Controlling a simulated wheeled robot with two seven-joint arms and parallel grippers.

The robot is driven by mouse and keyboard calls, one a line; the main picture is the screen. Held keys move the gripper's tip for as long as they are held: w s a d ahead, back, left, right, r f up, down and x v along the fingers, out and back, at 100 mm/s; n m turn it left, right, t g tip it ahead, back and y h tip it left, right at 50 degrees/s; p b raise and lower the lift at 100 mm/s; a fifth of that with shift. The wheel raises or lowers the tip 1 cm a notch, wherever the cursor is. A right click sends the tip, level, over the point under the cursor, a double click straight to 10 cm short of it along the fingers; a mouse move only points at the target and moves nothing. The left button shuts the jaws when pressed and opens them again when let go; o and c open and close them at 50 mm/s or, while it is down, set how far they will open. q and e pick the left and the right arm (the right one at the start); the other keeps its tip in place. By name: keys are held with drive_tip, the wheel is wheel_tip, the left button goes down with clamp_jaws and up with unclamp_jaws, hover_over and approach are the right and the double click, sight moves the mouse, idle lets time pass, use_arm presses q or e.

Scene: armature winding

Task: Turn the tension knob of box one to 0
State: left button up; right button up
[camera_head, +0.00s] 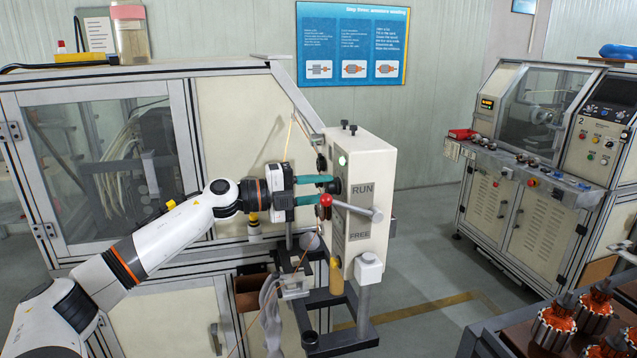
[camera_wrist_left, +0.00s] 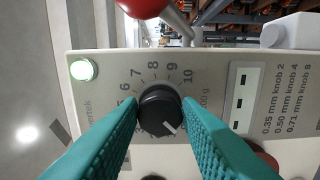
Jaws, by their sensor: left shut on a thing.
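The tension box (camera_head: 371,155) is a cream unit with RUN and FREE printed on its side, a lit green lamp and a red-ball lever. Its black tension knob (camera_head: 334,186) is on the face toward my left gripper (camera_head: 322,190). In the left wrist view the knob (camera_wrist_left: 159,108) sits between the teal fingers of my left gripper (camera_wrist_left: 163,113), which are shut on it. The scale shows 6 to 10 around the top. The knob's white line points to the lower right, and the scale there is hidden by a finger. My right gripper is not in view.
The red ball (camera_head: 326,200) of the lever is close to my lower finger. A label listing wire sizes and knob numbers (camera_wrist_left: 287,100) is beside the dial. A winding machine (camera_head: 545,130) stands at right, and armatures (camera_head: 555,325) stand at lower right.

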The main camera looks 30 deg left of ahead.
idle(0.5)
use_arm(q)
drive_tip(key=o, duration=1)
drive_tip(key=shift+a, duration=0.1)
drive_tip(key=shift+s+a+f+b, duration=0.15)
drive_tip(key=shift+s+b, duration=0.05)
drive_tip(key=shift+b, duration=0.1)
drive_tip(key=shift+b+v, duration=5.7)
drive_tip(key=shift+b, duration=1.65)
